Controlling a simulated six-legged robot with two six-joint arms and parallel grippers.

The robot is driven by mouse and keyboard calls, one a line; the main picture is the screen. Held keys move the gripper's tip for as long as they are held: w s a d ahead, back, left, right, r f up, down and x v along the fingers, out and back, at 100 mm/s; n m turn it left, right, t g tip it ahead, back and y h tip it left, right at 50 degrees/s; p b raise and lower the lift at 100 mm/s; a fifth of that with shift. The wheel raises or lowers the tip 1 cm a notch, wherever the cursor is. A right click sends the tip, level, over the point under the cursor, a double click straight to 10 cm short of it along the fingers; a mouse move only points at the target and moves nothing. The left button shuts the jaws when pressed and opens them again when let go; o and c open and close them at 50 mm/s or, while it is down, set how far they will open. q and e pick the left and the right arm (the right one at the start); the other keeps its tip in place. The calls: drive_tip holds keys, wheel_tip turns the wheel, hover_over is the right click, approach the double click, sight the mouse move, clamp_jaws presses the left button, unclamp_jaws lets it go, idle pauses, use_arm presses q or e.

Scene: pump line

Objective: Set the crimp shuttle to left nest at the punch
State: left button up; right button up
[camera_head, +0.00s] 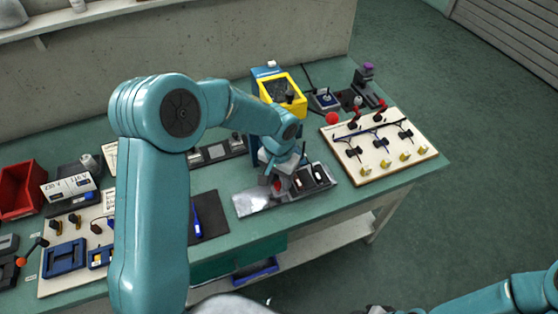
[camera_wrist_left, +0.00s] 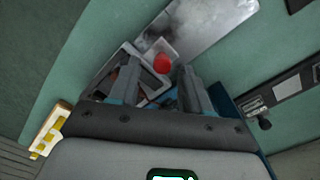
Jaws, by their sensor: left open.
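The crimp shuttle appears as a grey slide unit with dark nests (camera_head: 319,174) on a bright metal plate (camera_head: 250,202), near the bench's front edge. A red knob (camera_wrist_left: 162,63) stands on a pale block there; the metal plate also shows in the left wrist view (camera_wrist_left: 205,25). My left gripper (camera_head: 277,172) is open, pointing down over this unit. In the wrist view the knob lies between the finger lines, with no clear contact. My left gripper hides part of the shuttle and punch, so I cannot tell which nest it is at.
A yellow-framed box (camera_head: 280,91) stands behind the shuttle. A board with red-knobbed levers (camera_head: 378,143) is to the right. A dark mat with a blue tool (camera_head: 208,222) is to the left. My right arm (camera_head: 500,298) is low at the right; its gripper is unclear.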

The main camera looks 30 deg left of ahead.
use_arm(q)
wheel_tip(320, 180, up, 15)
drive_tip(key=shift+b, duration=0.3)
drive_tip(key=shift+r, duration=0.1)
drive_tip(key=shift+s, duration=0.1)
